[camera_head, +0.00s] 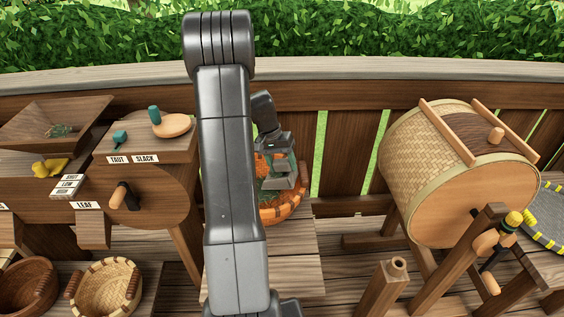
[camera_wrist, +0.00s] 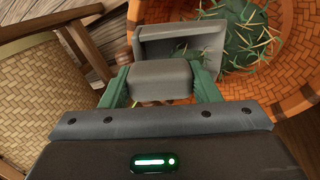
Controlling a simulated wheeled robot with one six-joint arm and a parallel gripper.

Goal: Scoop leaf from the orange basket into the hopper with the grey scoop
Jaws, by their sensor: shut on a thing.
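The orange basket (camera_head: 292,212) stands on a wooden stand, partly hidden behind my arm. It also shows in the wrist view (camera_wrist: 285,95), with green needle-like leaf (camera_wrist: 243,38) inside. My gripper (camera_wrist: 160,82) is shut on the grey scoop's handle. The grey scoop (camera_wrist: 152,38) is at the basket's side in the wrist view, with a few leaf bits showing in its mouth. In the head view my gripper (camera_head: 277,165) is over the basket. The wooden hopper (camera_head: 88,108) is at the far left, with a little leaf at its bottom.
A woven drum (camera_head: 425,150) with a crank stands at the right. Two baskets, one dark (camera_head: 28,285) and one pale (camera_head: 105,288), sit at the lower left. A cabinet with levers and a crank (camera_head: 125,195) stands left of my arm. A fence runs behind.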

